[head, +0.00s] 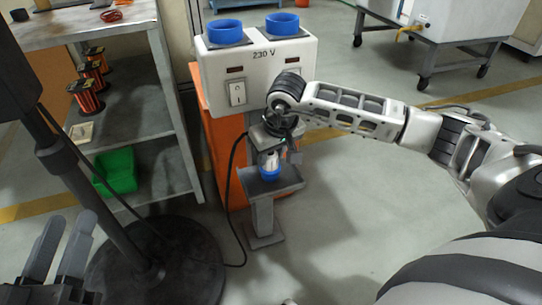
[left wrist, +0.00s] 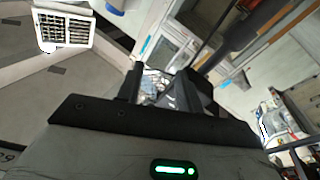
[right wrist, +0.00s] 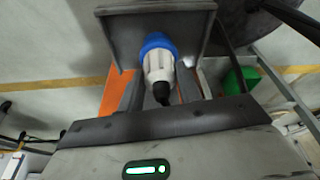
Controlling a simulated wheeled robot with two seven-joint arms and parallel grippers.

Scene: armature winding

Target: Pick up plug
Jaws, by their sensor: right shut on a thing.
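The plug (head: 270,163) has a white body and a blue collar, and sits upright at the small grey stand. My right gripper (head: 276,152) reaches down over it from above and is shut on it. In the right wrist view the plug (right wrist: 158,66) is between the two fingers, its blue end toward the grey tray and its black cable end toward me. My left gripper (head: 62,245) is at the lower left, fingers apart and empty. Its fingers also show in the left wrist view (left wrist: 165,88).
The grey stand (head: 287,181) has a small tray on a post. Behind it is a white 230 V box (head: 258,58) with two blue sockets on an orange base. A shelf (head: 150,130) with copper coils and a green bin (head: 117,170) stands left. A black cable hangs by the stand.

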